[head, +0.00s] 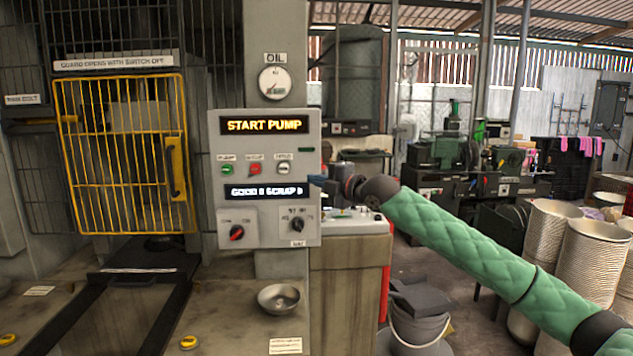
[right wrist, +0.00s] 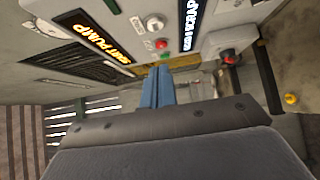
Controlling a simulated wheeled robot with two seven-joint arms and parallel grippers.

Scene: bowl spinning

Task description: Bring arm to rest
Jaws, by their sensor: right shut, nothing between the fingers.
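My right arm, in a green quilted sleeve (head: 460,240), comes in from the lower right of the head view. My right gripper (head: 318,181) is in front of the right edge of the grey control panel (head: 262,200). In the right wrist view its blue fingers (right wrist: 157,85) are together with nothing between them, and the panel is beyond them. I cannot tell whether the fingertips touch the panel. The panel display reads START PUMP (head: 264,126). My left gripper is in neither view.
A small metal bowl (head: 279,298) sits on the machine bed below the panel. A yellow mesh guard (head: 125,155) stands left of the panel. A grey bucket (head: 419,325) stands on the floor below my right arm. Tall stacks of metal bowls (head: 575,265) stand at the right.

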